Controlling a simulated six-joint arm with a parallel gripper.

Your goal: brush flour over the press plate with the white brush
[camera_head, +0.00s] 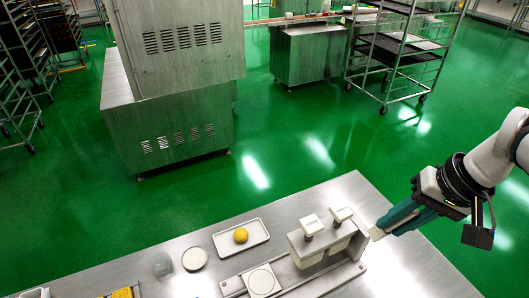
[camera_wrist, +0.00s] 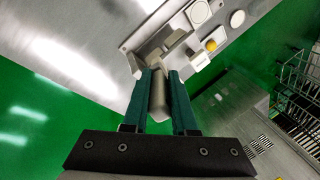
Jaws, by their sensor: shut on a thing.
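My gripper (camera_head: 380,232) is at the right of the metal table, just right of the two-knobbed press unit (camera_head: 329,240). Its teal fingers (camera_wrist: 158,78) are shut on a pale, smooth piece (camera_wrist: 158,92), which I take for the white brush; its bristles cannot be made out. In the head view only a small pale tip shows at the fingers. The press plate (camera_head: 262,281) is a pale round disc on a square base, left of and in front of the unit. It also shows near the top of the wrist view (camera_wrist: 198,12). My gripper is apart from the plate.
A white tray (camera_head: 223,243) holds a yellow ball (camera_head: 240,235) behind the plate. A round pale dish (camera_head: 195,258) and a grey cup (camera_head: 162,265) stand left of it. A yellow item (camera_head: 122,293) lies at the lower left.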

